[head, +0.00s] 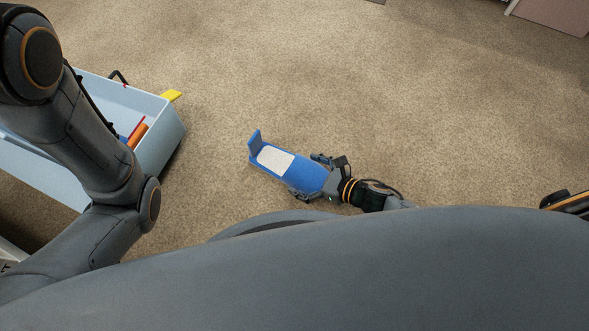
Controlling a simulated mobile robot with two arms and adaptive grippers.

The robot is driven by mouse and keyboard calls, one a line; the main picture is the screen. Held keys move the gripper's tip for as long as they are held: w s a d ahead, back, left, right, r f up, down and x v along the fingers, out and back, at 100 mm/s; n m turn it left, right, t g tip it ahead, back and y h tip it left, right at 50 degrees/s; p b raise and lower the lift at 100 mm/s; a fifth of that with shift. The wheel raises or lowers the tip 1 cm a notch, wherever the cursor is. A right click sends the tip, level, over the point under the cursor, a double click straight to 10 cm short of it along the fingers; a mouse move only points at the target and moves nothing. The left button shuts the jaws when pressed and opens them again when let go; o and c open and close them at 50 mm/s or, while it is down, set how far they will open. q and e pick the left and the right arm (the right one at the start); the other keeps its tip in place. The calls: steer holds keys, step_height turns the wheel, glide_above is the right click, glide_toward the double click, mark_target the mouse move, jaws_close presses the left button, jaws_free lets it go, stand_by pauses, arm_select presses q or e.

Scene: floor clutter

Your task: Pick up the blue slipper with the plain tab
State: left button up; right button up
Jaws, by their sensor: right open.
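A blue slipper (310,174) lies on the carpet near the middle of the head view. It has a pale patch on top and an upright blue tab (254,142) at its left end, with no mark that I can make out. My right gripper (311,178) is at the slipper's right end, its fingers apart, one on the far side and one on the near side. I cannot tell whether the fingers touch it. My left arm shows at the left, but its gripper is out of view.
A light blue bin (160,139) stands at the left, partly behind my left arm, with orange, red and yellow items in or at it. The carpet beyond and right of the slipper is clear. A pinkish panel (555,12) shows at the top right.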

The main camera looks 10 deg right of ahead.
steer(key=c, duration=1)
steer(key=shift+r, duration=0.1)
